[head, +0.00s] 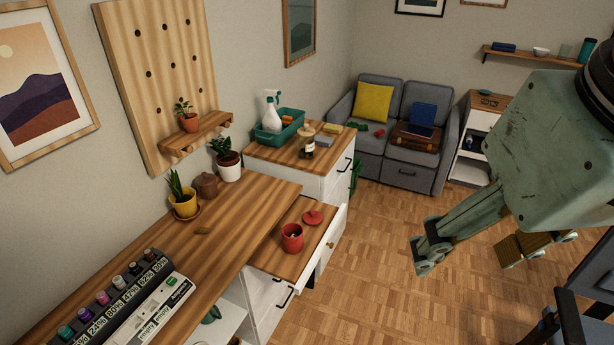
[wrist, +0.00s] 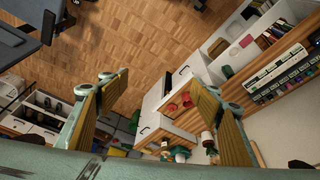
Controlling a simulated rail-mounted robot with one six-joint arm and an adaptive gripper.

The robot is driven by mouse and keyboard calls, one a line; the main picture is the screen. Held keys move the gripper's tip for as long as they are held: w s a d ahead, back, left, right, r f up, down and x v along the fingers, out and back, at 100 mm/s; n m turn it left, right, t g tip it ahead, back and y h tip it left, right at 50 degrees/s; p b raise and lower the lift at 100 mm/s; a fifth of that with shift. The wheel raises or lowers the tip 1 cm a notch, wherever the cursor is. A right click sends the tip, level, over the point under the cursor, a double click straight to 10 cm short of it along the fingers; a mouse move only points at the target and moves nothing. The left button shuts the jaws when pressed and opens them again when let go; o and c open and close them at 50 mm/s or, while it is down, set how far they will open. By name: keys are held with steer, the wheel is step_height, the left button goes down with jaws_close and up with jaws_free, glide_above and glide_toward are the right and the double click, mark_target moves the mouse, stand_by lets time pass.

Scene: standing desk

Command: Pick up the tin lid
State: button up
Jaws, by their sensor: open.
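In the wrist view the lid (wrist: 171,107) and tin (wrist: 186,98) are small and far off, between my fingers. My gripper (head: 472,254) is open and empty, high over the floor to the right of the cabinet in the head view. Its spread fingers also show in the wrist view (wrist: 157,82).
Behind is a white cabinet with a green caddy (head: 278,128) and bottles. A grey sofa (head: 395,170) stands farther back. The middle floor is clear.

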steer(key=w+a+r+n, duration=0.1)
steer(key=w+a+n, duration=0.15)
steer(key=w, duration=1.55)
steer(key=n+g+y+p, duration=0.1)
steer(key=n+g+p, duration=0.2)
steer(key=n, duration=0.5)
glide_above(313, 211)
steer(key=s+d, duration=0.1)
step_height(313, 211, down, 37)
steer(key=shift+s+d+f+m, duration=0.1)
steer(key=shift+f+m, duration=0.1)
steer(key=shift+m, duration=0.05)
steer(key=shift+w+a+f, duration=0.1)
steer(key=shift+a+f, duration=0.05)
steer(key=shift+f, duration=1.25)
steer(key=shift+w+a+f, duration=0.1)
steer(key=shift+w+f, duration=0.05)
steer(key=shift+f, duration=1.2)
steer(key=shift+w+a+f, duration=0.1)
steer(key=shift+a+f, duration=0.05)
steer(key=shift+f, duration=1.25)
steer(key=shift+f, duration=0.15)
steer(key=shift+w+a+f, duration=0.1)
steer(key=shift+a+f, duration=0.05)
steer(key=shift+f, duration=1.1)
steer(key=shift+w+a+f, duration=0.1)
steer(key=shift+f, duration=1.1)
